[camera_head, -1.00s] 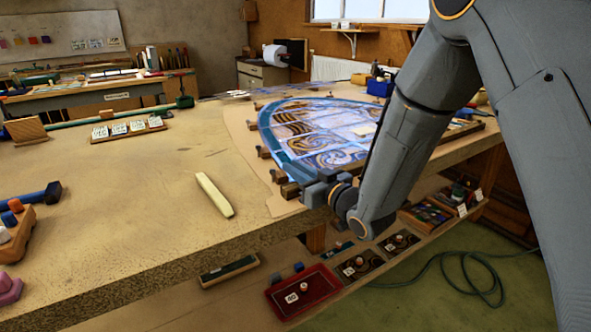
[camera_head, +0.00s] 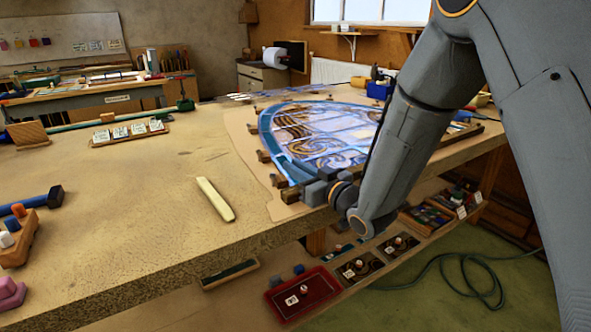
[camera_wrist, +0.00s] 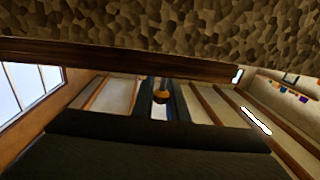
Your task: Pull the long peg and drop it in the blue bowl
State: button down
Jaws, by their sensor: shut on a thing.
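My gripper (camera_head: 309,190) is at the near edge of the leaded panel (camera_head: 318,137), low over the bench's front edge. It is shut on a brown peg (camera_head: 290,194) whose end shows at its left side; this peg looks longer than the others and seems to be the long peg. Part of it is hidden by the jaws. The peg lies at the panel's near corner. A blue container (camera_head: 379,89) stands at the back beyond the panel; I cannot tell whether it is the blue bowl.
Several short brown pegs (camera_head: 265,157) line the panel's left rim. A pale stick (camera_head: 215,199) lies on the bench (camera_head: 130,220), which is mostly clear around it. A red tray (camera_head: 303,293) sits on the shelf below.

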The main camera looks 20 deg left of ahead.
jog(key=shift+r+p, duration=0.3)
jog(key=shift+r, duration=0.35)
jog(key=shift+r, duration=0.3)
notch_tip(320, 180, up, 5)
jog(key=p, duration=0.3)
dwell(0.4)
